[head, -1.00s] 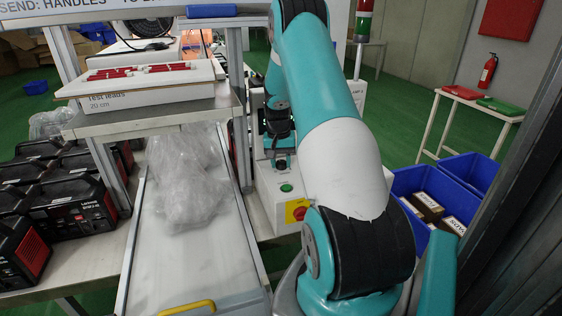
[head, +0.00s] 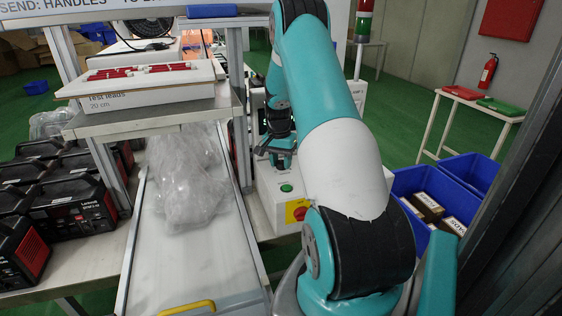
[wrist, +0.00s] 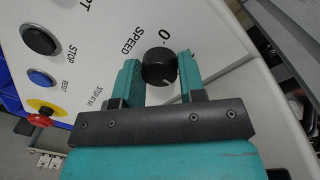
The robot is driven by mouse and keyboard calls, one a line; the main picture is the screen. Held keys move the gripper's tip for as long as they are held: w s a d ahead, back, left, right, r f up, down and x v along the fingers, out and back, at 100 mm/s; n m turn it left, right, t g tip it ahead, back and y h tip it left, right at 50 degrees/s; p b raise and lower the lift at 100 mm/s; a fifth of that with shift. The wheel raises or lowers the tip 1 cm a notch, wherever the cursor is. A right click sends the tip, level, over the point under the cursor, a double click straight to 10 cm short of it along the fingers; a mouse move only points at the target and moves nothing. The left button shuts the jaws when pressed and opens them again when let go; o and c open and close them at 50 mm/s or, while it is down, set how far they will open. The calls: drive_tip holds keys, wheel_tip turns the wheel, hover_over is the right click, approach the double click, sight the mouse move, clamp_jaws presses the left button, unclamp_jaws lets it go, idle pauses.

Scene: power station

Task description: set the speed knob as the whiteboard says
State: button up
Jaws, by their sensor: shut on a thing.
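The speed knob (wrist: 159,67) is black and round, beside the printed word SPEED and a 0 mark on a white panel (wrist: 110,55) in the wrist view. My gripper (wrist: 161,72) has one teal finger on each side of the knob and is shut on it. A short pale mark shows on the knob's lower right part, away from the 0. In the head view my gripper (head: 281,158) is at the top of the white control box (head: 268,194), and the knob is hidden there. A white board (head: 90,12) with cut-off text, "SEND: HANDLES", shows at the top left; no speed setting is readable.
A black STOP button (wrist: 39,40), a blue button (wrist: 40,78) and a red knob on yellow (wrist: 40,118) sit on the same panel. In the head view a green button (head: 286,188) and a red-yellow switch (head: 298,211) are on the box front. A plastic bag (head: 185,180) lies on the chute left.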

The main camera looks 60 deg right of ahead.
sight(279, 162)
drive_tip(key=o, duration=0.9)
drive_tip(key=shift+o, duration=0.2)
drive_tip(key=shift+r, duration=0.1)
wheel_tip(279, 162, up, 12)
drive_tip(key=b, duration=0.2)
drive_tip(key=shift+w, duration=0.35)
drive_tip(key=shift+s+a, duration=0.1)
